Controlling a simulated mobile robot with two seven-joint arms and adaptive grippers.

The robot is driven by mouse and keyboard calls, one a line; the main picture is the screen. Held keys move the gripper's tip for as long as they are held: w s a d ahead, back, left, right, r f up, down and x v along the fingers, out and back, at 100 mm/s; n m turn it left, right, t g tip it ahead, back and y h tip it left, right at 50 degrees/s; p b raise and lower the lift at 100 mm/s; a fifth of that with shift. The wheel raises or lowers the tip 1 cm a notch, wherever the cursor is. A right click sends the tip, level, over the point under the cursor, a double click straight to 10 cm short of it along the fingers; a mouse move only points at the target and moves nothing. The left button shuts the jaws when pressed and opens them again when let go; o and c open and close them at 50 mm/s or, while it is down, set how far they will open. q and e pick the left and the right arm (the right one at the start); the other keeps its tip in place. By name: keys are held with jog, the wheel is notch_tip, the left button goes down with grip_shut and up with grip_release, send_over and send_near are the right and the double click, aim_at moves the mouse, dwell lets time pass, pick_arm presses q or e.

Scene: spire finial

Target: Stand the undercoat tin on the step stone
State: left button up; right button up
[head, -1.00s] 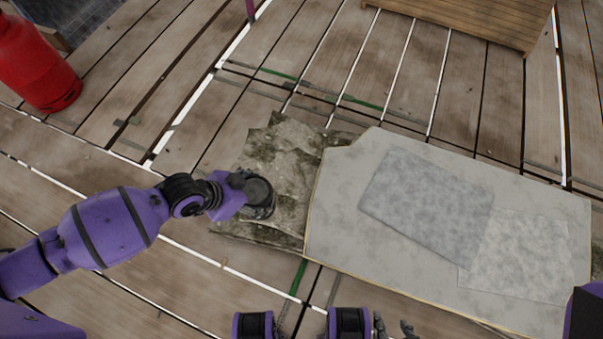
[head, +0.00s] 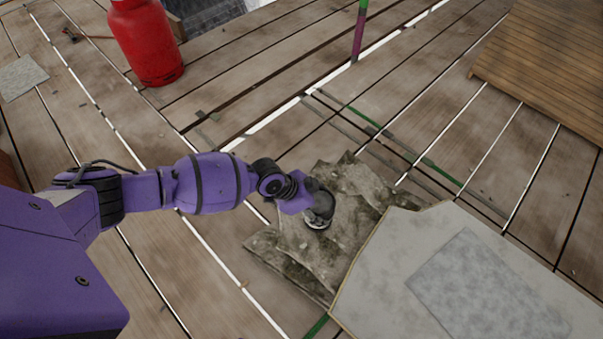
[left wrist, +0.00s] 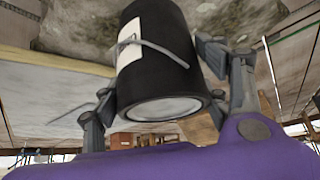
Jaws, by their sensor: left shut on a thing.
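The undercoat tin is a dark cylinder (left wrist: 155,62) with a white label and a thin metal handle. My left gripper (head: 316,208) is shut on it, with a finger on either side of the tin in the left wrist view. In the head view only a small part of the tin (head: 317,225) shows below the gripper. It is over a rough, mossy stone slab (head: 352,190), which I take for the step stone. I cannot tell whether the tin touches the stone. My right gripper is out of view.
A pale board (head: 385,265) with a grey sheet (head: 485,290) on it lies right of the stone. A red gas cylinder (head: 145,45) stands at the back left. A slatted wooden piece (head: 545,60) is at the back right. Bare planks (head: 270,130) lie behind the stone.

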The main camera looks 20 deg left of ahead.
pick_arm(q)
jog(key=shift+w+d+f+b, duration=0.1)
jog(key=shift+w+f+b, duration=0.3)
jog(key=shift+f, duration=0.4)
jog(key=shift+w+d+f+b, duration=0.1)
jog(key=shift+w+f+b, duration=0.2)
jog(key=shift+f, duration=0.5)
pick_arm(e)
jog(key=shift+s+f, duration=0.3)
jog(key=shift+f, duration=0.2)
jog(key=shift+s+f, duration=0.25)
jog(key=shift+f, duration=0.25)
pick_arm(q)
jog(key=shift+s+f, duration=0.1)
jog(key=shift+f, duration=0.1)
jog(key=o, duration=1.6)
jog(key=shift+o, duration=0.2)
jog(key=shift+a, duration=0.1)
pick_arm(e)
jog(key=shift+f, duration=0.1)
pick_arm(q)
jog(key=shift+r, duration=0.1)
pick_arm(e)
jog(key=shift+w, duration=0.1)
